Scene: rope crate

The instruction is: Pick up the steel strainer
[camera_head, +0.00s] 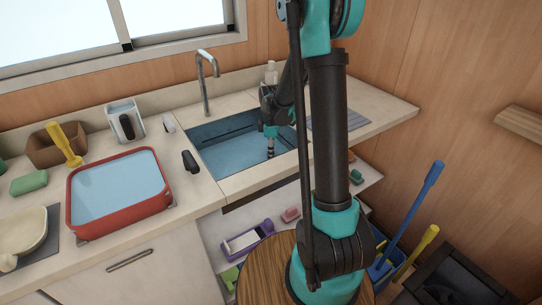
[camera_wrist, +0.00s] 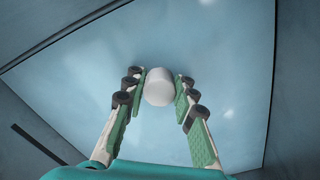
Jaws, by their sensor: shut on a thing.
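The steel strainer shows in the wrist view as a small, pale grey, rounded piece (camera_wrist: 158,87) between my fingertips. My gripper (camera_wrist: 160,92) is shut on it, with green finger pads on its left and right sides. In the head view my gripper (camera_head: 270,147) points down into the blue sink basin (camera_head: 222,150), below the counter rim. The strainer is too small there to make out clearly. Whether it touches the basin floor I cannot tell.
A tap (camera_head: 207,80) stands behind the basin. A red tub of water (camera_head: 73,205) sits on the counter to the left. A black bottle-like item (camera_head: 190,161) lies near the basin's left rim. The basin around my gripper looks empty.

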